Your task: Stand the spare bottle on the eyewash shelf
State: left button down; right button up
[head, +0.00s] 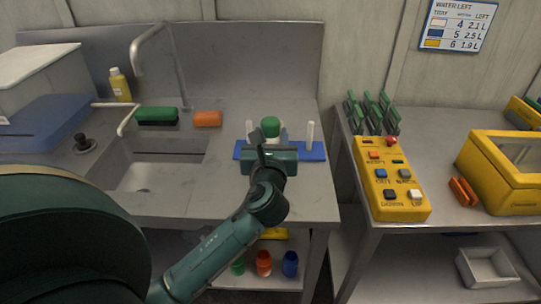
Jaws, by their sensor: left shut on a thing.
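I cannot tell whether the bottle touches the base. My right gripper is not in view.
A sink (150,177) with a tap, a green brush (157,115), an orange block (207,118) and a yellow bottle (120,85) are to the left. A yellow button box (392,180) and yellow case (503,165) stand on the right table. Coloured cups (264,263) sit below.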

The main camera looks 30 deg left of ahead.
pick_arm(q)
jog(key=shift+f+b, duration=0.45)
jog(key=shift+f, duration=1.45)
jog(key=c, duration=1.2)
grip_release()
jog(key=shift+f, duration=0.2)
jog(key=o, duration=0.4)
jog(key=shift+o, duration=0.2)
jog(key=shift+r, duration=0.1)
